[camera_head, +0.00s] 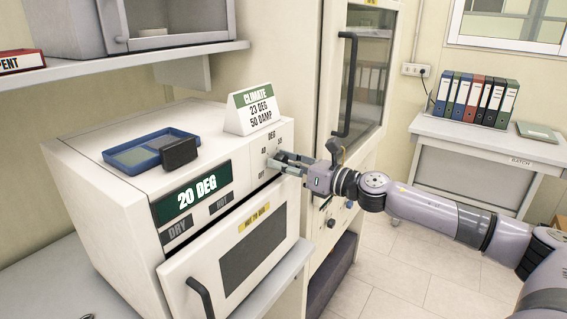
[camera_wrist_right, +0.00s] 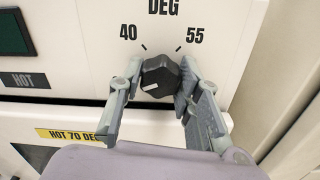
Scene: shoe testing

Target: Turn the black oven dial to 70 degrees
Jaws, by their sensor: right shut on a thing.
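The black oven dial (camera_wrist_right: 159,77) sits on the oven's white front panel, below the printed DEG label and between the marks 40 and 55. My right gripper (camera_wrist_right: 158,85) is shut on the dial, with one finger on each side of it. In the head view my right gripper (camera_head: 283,163) reaches the right end of the oven's (camera_head: 126,195) front panel, and its fingers hide most of the dial. The oven's green display (camera_head: 193,199) reads 20 DEG. My left gripper is not in view.
A blue tray (camera_head: 128,159) and a dark block (camera_head: 179,153) lie on top of the oven, with a CLIMATE sign (camera_head: 253,110) at its right end. The oven door has a handle (camera_head: 201,297). A tall glass-door cabinet (camera_head: 333,60) stands close behind my right gripper.

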